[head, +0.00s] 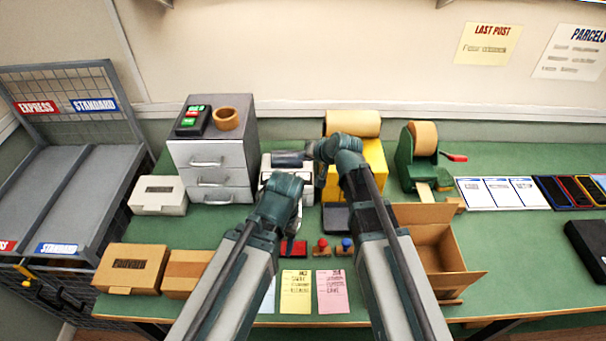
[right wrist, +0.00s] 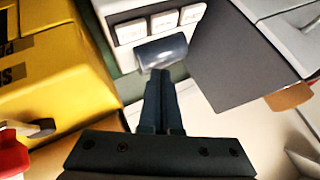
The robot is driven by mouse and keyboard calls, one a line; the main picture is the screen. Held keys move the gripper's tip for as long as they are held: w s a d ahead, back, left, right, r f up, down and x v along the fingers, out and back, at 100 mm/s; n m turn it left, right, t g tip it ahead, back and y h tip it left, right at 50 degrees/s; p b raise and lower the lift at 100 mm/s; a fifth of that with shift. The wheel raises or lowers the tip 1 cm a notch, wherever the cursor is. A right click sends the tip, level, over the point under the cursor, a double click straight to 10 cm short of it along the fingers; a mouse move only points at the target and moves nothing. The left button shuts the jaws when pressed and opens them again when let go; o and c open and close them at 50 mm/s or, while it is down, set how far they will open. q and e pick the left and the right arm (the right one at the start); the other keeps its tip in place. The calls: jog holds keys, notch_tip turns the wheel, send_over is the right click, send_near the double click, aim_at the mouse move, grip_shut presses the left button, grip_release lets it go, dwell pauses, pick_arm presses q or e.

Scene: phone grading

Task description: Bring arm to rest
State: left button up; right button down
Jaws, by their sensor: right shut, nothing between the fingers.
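My right arm reaches up the middle of the head view and bends left at its top. Its gripper (head: 312,151) is above the back of the bench, between the drawer unit and the yellow box. In the right wrist view the two dark fingers (right wrist: 161,103) lie together with nothing between them. They point at a dark roller (right wrist: 162,51) by a white device with square buttons; I cannot tell whether they touch it. My left arm (head: 280,192) stands beside it, lower and to the left. Its fingers are hidden or unclear.
The grey drawer unit (head: 212,145) stands left of the arms. The yellow box (head: 374,170) and green tape dispenser (head: 421,160) stand right. An open carton (head: 438,240) lies close to my right forearm. Notes (head: 295,290) lie between the forearms.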

dwell(0.6)
jog(key=s+d+f+n+g+h, duration=0.2)
jog(key=s, duration=0.6)
jog(key=s+d+f+n+g+h, duration=0.1)
jog(key=s+f+g+h, duration=0.1)
jog(key=s, duration=0.7)
jog(key=s+d+f+n+g+h, duration=0.2)
jog(key=s+g, duration=0.1)
jog(key=s, duration=0.5)
jog(key=shift+s+d+f+n+g+h, duration=0.25)
jog(key=shift+s+d+n+g+h, duration=0.05)
jog(key=shift+s+g+h, duration=0.1)
